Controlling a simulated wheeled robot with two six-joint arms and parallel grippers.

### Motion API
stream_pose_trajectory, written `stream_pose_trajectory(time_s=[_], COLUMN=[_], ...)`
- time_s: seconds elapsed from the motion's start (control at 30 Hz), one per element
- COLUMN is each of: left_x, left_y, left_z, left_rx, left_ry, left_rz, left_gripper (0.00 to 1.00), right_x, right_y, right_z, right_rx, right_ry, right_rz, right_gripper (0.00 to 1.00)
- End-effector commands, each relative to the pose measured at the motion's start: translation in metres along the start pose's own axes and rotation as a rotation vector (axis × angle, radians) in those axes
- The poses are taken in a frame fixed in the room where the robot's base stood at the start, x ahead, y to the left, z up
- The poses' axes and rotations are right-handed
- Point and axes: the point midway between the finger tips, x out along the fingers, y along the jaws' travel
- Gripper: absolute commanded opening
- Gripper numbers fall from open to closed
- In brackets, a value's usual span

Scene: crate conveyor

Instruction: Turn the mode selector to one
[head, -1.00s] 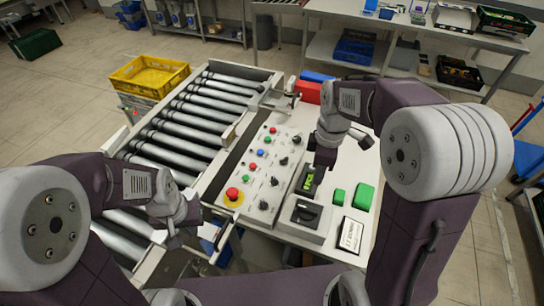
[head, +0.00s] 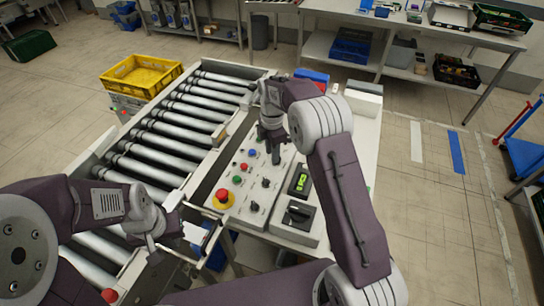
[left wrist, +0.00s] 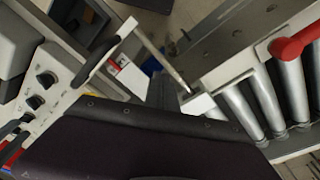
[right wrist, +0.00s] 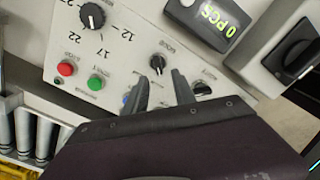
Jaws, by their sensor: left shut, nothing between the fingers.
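The mode selector (right wrist: 157,63) is a small black knob on a light control panel, with its label upside down in the right wrist view. Which way its pointer faces is too small to read. My right gripper (right wrist: 161,80) has its two fingers apart, with the knob just beyond and between the tips; nothing is held. Contact cannot be told. In the head view my right gripper (head: 274,152) points down over the panel (head: 222,222) and hides part of the knob row. My left gripper (head: 174,226) is shut and empty beside the conveyor; it also shows in the left wrist view (left wrist: 163,92).
A numbered dial (right wrist: 92,15), red button (right wrist: 65,68), green button (right wrist: 95,82) and another black knob (right wrist: 202,88) surround the selector. A green-lit display (head: 300,181) and large rotary switch (head: 298,212) stand beside the panel. A red emergency button (head: 222,198) and roller conveyor (head: 165,140) are to the left.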

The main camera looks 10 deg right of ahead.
Motion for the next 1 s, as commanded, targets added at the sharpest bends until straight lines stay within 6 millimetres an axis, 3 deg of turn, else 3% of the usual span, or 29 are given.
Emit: stream_pose_trajectory(time_s=[0.2, 0.47, 0.57, 0.6, 1.0], left_x=[-0.003, -0.003, -0.003, -0.003, -0.007], left_y=[0.0, 0.0, 0.0, 0.0, 0.0], left_z=[0.0, 0.0, 0.0, 0.0, -0.001], left_rx=[0.0, 0.0, 0.0, 0.0, 0.0], left_ry=[0.0, 0.0, 0.0, 0.0, 0.0], left_rz=[0.0, 0.0, 0.0, 0.0, 0.0], left_gripper=[0.0, 0.0, 0.0, 0.0, 0.0], right_x=[0.024, 0.026, 0.026, 0.026, 0.025], right_y=[0.0, 0.0, 0.0, 0.0, 0.001], right_z=[0.0, 0.0, 0.0, 0.0, 0.0], right_rx=[0.0, 0.001, 0.001, 0.001, 0.046], right_ry=[0.0, 0.0, 0.0, 0.0, 0.0], right_rz=[0.0, 0.002, 0.002, 0.002, 0.0], right_gripper=[0.32, 0.32, 0.04, 0.0, 0.0])
